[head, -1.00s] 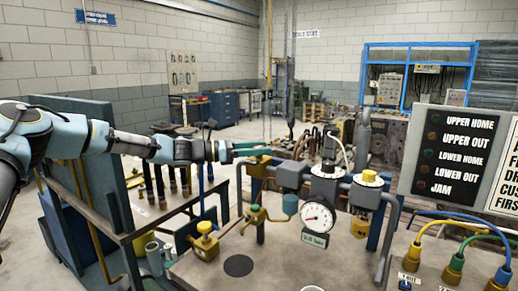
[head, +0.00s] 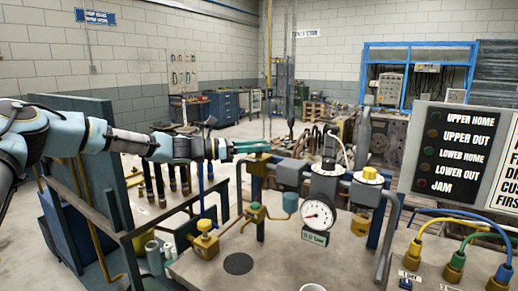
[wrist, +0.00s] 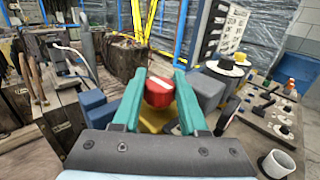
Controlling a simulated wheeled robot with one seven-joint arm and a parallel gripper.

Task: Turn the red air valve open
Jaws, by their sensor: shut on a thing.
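The red air valve (wrist: 160,92) is a round red knob with a white bar across its top, in the middle of the wrist view. The teal fingers of my gripper (wrist: 159,78) are shut on it from both sides. The red knob is hidden behind the fingers there. The pressure gauge (head: 317,215) stands to the right, its small display seeming to read 0.0 bar.
A grey block (head: 291,174) and a yellow-and-white knob (head: 369,177) sit along the pipe. A yellow fitting (head: 205,240) stands on the bench in front. A lamp panel (head: 459,157) and coloured cables (head: 452,228) are at the right.

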